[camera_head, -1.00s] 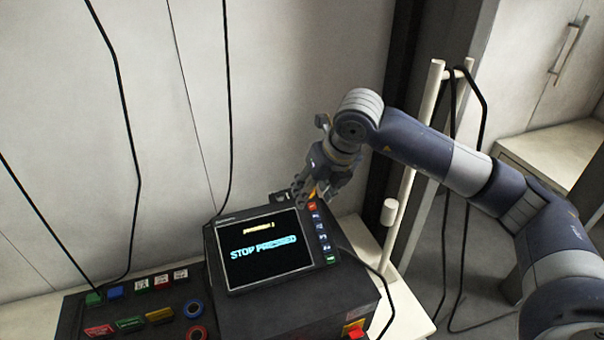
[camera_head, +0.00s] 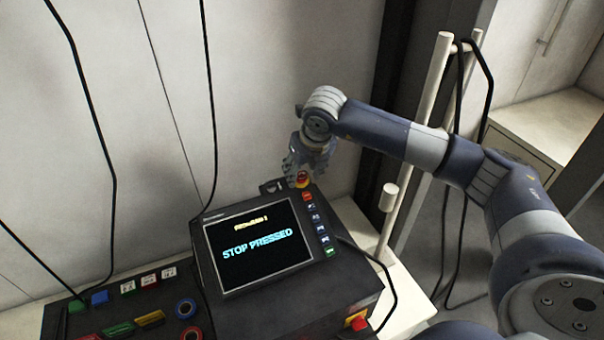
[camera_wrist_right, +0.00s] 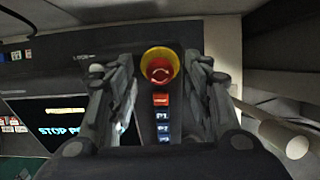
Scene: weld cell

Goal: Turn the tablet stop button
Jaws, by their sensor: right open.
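The tablet (camera_head: 255,247) stands tilted on a dark console, its screen reading "STOP PRESSED". Its stop button (camera_head: 303,180), a red knob in a yellow collar, sits at the tablet's top right corner. My right gripper (camera_head: 304,167) is open just behind and above the button. In the right wrist view the stop button (camera_wrist_right: 160,68) shows between the two spread fingers, with no finger visibly touching it. A red key and several blue keys run in a column from the button. My left gripper is in neither view.
Below left is a button panel (camera_head: 125,318) with several coloured buttons and round knobs. A red button on yellow (camera_head: 357,321) is on the console's front. A pale post (camera_head: 425,125) with black cables stands to the right. The wall is close behind the tablet.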

